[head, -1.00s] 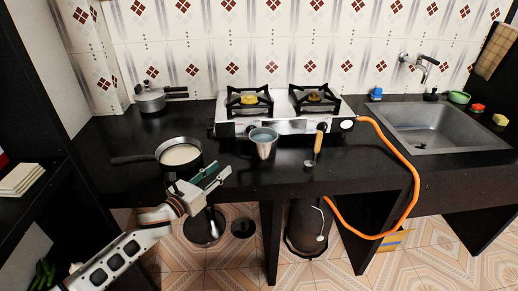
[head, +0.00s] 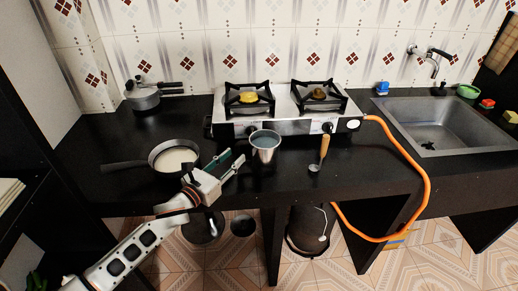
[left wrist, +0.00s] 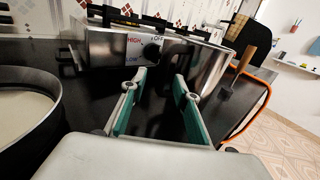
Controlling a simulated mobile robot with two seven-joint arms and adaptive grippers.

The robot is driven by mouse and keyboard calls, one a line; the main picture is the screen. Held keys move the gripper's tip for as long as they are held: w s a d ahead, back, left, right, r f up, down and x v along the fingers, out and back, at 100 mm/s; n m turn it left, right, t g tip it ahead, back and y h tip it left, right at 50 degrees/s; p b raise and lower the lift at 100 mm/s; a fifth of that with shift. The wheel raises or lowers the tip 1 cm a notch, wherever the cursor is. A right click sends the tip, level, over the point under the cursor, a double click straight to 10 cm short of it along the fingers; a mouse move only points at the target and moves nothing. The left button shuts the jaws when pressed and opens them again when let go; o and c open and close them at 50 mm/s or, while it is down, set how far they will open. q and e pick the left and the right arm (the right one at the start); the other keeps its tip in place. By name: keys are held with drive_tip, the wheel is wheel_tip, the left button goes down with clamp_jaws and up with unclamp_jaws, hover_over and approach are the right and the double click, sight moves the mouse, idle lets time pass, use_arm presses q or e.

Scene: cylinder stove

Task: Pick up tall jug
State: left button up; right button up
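The tall jug (head: 264,154) is a shiny metal vessel standing upright on the black counter, in front of the stove. In the left wrist view the jug (left wrist: 206,72) seems to be the shiny metal body just beyond the right finger, partly hidden by it. My left gripper (head: 238,161) is open and empty, to the left of the jug with its fingers pointing towards it. Its two green-padded fingers (left wrist: 160,82) stand apart in the left wrist view. I cannot tell whether a fingertip touches the jug. My right gripper is not in view.
A pan of white liquid (head: 175,157) sits left of the gripper. The stove (head: 290,122) stands behind the jug, a wooden-handled ladle (head: 323,150) to its right. An orange hose (head: 405,160) runs down from the stove. A lidded pot (head: 143,99) stands back left.

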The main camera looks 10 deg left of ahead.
use_arm(q)
drive_tip(key=shift+w+d, duration=0.2)
drive_tip(key=shift+w, duration=0.05)
drive_tip(key=shift+r, duration=0.1)
drive_tip(key=shift+s, duration=0.1)
drive_tip(key=shift+c, duration=1.4)
clamp_jaws()
drive_tip(key=shift+r, duration=0.2)
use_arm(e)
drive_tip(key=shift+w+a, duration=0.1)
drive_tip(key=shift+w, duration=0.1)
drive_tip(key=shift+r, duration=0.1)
